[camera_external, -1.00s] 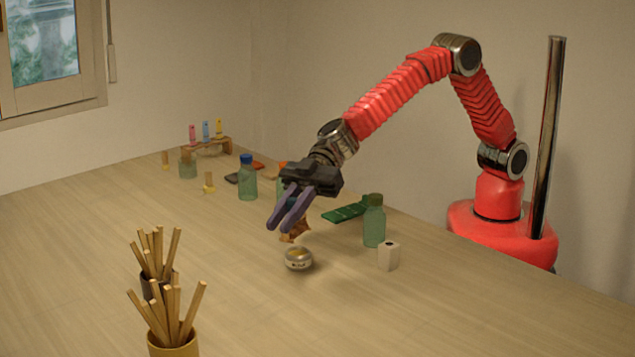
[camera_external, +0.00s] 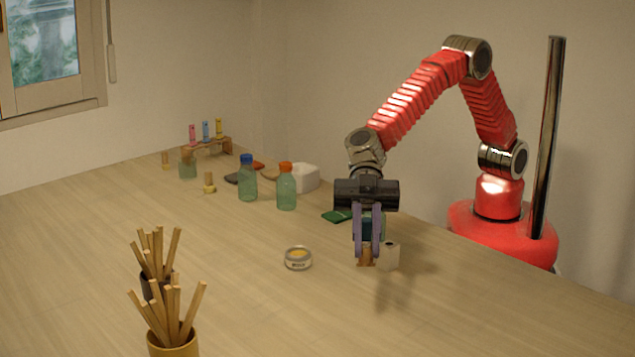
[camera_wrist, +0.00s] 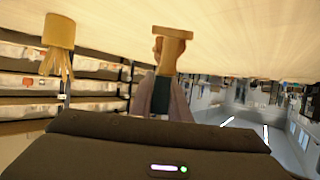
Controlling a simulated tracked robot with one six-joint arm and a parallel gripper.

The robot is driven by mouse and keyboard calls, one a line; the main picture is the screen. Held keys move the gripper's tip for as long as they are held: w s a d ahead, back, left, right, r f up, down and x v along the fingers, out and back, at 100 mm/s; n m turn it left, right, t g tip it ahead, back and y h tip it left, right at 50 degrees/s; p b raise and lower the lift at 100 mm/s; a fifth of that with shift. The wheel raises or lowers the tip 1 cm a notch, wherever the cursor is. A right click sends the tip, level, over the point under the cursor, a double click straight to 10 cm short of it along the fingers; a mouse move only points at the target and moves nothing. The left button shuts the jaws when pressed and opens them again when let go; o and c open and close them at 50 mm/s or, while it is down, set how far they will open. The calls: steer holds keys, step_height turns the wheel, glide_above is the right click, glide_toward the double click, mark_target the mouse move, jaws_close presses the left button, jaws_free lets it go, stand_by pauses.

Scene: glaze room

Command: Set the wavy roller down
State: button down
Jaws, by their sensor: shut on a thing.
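The wavy roller (camera_external: 366,258) is a small brown wooden piece at the lower tips of my gripper (camera_external: 367,245). My gripper points down with its purple fingers shut on it, over the right part of the table. In the wrist view the roller (camera_wrist: 172,45) is spool-shaped, with a wide flat end, and sticks out past the fingers (camera_wrist: 166,100). The fingers hide part of it. I cannot tell whether it touches the table.
A pale block (camera_external: 390,256) stands close at the right of the roller. A round tin (camera_external: 298,258) lies to the left. A green bottle is mostly hidden behind my fingers. An orange-capped bottle (camera_external: 286,188) stands farther back. Stick-filled cups (camera_external: 173,343) stand at front left. The front right is clear.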

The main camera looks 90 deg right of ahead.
glide_above(364, 312)
steer(key=shift+f, duration=3.15)
steer(key=shift+f, duration=1.85)
steer(key=shift+f, duration=0.4)
steer(key=shift+d+f, duration=0.1)
steer(key=shift+f, duration=0.4)
steer(key=c, duration=2)
jaws_free()
steer(key=shift+f, duration=0.1)
steer(key=o, duration=0.3)
steer(key=shift+r, duration=0.25)
steer(key=shift+o, duration=0.2)
